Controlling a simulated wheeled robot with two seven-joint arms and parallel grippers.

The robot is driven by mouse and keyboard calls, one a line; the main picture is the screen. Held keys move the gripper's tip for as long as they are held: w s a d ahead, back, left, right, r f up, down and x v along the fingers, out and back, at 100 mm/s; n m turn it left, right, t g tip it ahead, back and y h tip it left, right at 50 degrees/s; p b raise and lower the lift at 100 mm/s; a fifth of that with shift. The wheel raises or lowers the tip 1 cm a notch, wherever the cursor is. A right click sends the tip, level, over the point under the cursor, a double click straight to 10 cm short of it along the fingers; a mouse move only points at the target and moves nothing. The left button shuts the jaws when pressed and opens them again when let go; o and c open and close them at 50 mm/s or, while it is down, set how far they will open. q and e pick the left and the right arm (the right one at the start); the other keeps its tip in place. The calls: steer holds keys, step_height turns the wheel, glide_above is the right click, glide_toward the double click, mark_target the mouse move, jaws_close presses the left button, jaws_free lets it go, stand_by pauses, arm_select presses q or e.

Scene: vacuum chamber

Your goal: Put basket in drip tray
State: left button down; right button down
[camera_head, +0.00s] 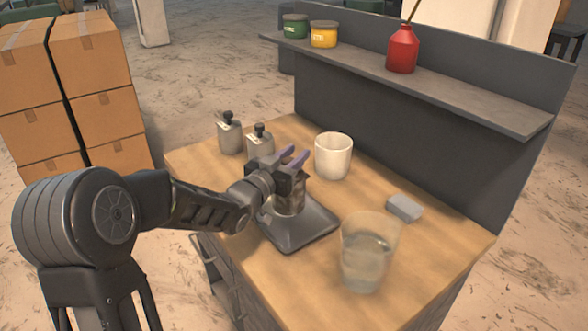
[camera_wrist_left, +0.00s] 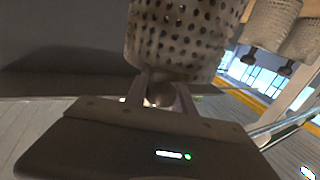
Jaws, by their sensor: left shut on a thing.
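The basket is a grey perforated metal cylinder (camera_head: 289,201); it shows close up in the left wrist view (camera_wrist_left: 182,38). My left gripper (camera_head: 291,160), with purple fingers, is shut on the small knob at the basket's top. The drip tray (camera_head: 304,234) is a dark grey, shallow square tray on the wooden worktop. The basket hangs upright over the tray's back part in the head view. I cannot tell whether its bottom touches the tray. In the left wrist view the gripper fingers (camera_wrist_left: 160,92) grip the knob. My right gripper is not in view.
Two grey baskets with black knobs (camera_head: 229,136) (camera_head: 260,145) stand behind left. A white cup (camera_head: 333,156) is right of the gripper. A glass of liquid (camera_head: 366,258) and a grey block (camera_head: 404,208) stand on the right. A shelf (camera_head: 420,85) runs behind.

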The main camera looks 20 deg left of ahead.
arm_select(q)
step_height(320, 180, down, 4)
steer(key=shift+r, duration=0.2)
steer(key=shift+f, duration=0.1)
stand_by(0.3)
steer(key=shift+f, duration=0.1)
steer(key=c, duration=1.1)
jaws_free()
steer(key=shift+o, duration=0.2)
steer(key=shift+s+r, duration=0.1)
steer(key=shift+r, duration=0.1)
steer(key=s+a+b, duration=0.1)
steer(key=s, duration=1)
steer(key=shift+s+a+b, duration=0.3)
steer(key=shift+s, duration=0.1)
